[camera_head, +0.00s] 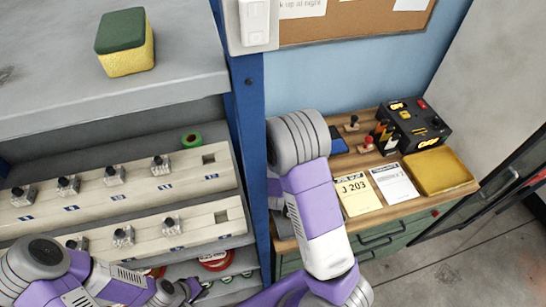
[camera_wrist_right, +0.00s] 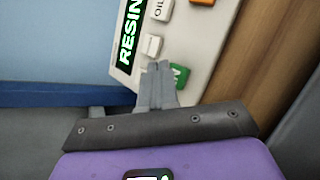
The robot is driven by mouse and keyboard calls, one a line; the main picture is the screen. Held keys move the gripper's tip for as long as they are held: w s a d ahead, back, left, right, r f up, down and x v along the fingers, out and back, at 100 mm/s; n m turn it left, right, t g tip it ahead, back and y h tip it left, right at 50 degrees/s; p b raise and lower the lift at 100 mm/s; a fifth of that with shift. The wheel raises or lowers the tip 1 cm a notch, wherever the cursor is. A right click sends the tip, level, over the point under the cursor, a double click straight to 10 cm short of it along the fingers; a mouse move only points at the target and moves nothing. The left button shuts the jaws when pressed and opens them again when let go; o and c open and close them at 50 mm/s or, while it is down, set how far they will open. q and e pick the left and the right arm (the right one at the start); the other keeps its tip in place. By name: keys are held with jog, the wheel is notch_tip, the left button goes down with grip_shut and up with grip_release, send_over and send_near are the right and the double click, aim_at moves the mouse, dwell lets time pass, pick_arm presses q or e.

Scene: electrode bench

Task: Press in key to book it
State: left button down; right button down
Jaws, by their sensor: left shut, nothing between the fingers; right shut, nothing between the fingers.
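In the right wrist view a light terminal (camera_wrist_right: 202,50) has a lit display (camera_wrist_right: 131,35) with green letters reading "RESIN". A green key (camera_wrist_right: 180,77) with a partly covered white label sits at its lower edge, beside a white key (camera_wrist_right: 152,45). My right gripper (camera_wrist_right: 157,72) is shut and empty, its fingertips over the left part of the green key. I cannot tell whether they touch it. In the head view my right arm hides the terminal and that gripper. My left gripper (camera_head: 186,290) is shut and empty at the lower shelf.
The wooden bench (camera_head: 453,198) carries a "J 203" card (camera_head: 357,195), a white sheet (camera_head: 396,184), a yellow tray (camera_head: 437,171) and a black box (camera_head: 415,125). A blue post (camera_head: 248,110) separates it from the shelving, where a sponge (camera_head: 126,42) and slotted racks (camera_head: 120,195) sit.

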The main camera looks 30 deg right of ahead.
jog(key=shift+r, duration=0.1)
jog(key=shift+s+r+p, duration=0.15)
jog(key=shift+r+p, duration=0.45)
jog(key=shift+p, duration=0.1)
jog(key=r+p, duration=0.1)
jog(key=s+r+p, duration=0.1)
jog(key=r+p, duration=0.1)
jog(key=shift+s+a+r, duration=0.1)
jog(key=shift+s+a, duration=0.05)
jog(key=shift+s, duration=0.1)
dwell(0.9)
dwell(1.1)
